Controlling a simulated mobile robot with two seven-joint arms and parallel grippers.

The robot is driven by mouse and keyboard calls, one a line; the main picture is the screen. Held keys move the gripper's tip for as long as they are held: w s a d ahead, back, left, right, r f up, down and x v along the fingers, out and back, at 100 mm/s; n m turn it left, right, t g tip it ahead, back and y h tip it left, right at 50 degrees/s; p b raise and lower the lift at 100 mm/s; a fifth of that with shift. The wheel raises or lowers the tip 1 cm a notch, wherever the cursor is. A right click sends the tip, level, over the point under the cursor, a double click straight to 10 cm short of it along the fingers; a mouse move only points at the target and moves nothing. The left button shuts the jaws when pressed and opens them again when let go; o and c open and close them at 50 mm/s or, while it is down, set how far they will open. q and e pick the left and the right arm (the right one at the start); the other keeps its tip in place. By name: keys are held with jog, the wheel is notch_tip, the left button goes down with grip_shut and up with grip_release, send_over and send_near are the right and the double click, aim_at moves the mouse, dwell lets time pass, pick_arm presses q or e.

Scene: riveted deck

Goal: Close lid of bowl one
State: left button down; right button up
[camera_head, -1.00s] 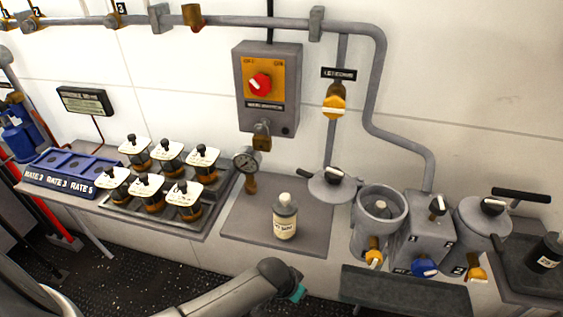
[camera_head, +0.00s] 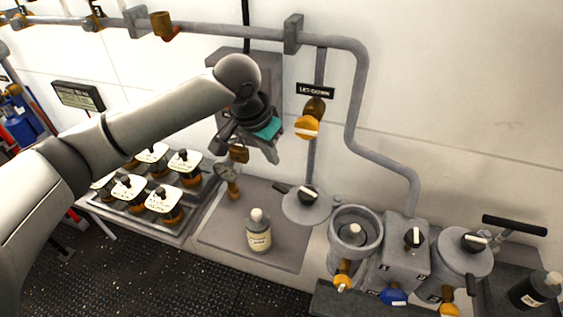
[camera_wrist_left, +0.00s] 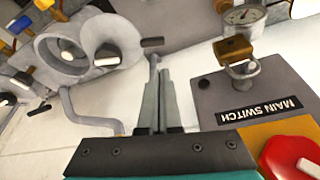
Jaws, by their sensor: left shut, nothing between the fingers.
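The open bowl (camera_head: 356,233) stands right of centre in the head view, with a small post inside. In the left wrist view the bowl (camera_wrist_left: 62,57) and lid (camera_wrist_left: 105,42) show upside down at upper left. My left gripper (camera_head: 274,159) is in front of the main switch box, above and left of the lid, touching neither lid nor bowl. Its fingers (camera_wrist_left: 159,80) are shut and empty. My right gripper is not in view.
A second bowl with its lid closed (camera_head: 465,250) stands farther right, past a grey valve block (camera_head: 402,253). A labelled bottle (camera_head: 258,232) stands left of the open lid. The wall pipe (camera_head: 352,120) and let-down valve (camera_head: 308,125) are above. A padlock (camera_wrist_left: 235,50) is near my gripper.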

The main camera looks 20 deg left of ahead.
aim_at(274, 186)
pick_arm(q)
jog(key=x, duration=0.3)
jog(key=shift+a+f, duration=0.1)
jog(key=shift+f, duration=0.15)
jog(key=x, duration=0.6)
jog(key=shift+b, duration=0.45)
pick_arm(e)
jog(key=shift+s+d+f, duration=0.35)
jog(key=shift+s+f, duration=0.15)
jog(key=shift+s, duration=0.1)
pick_arm(q)
jog(key=shift+w, duration=0.1)
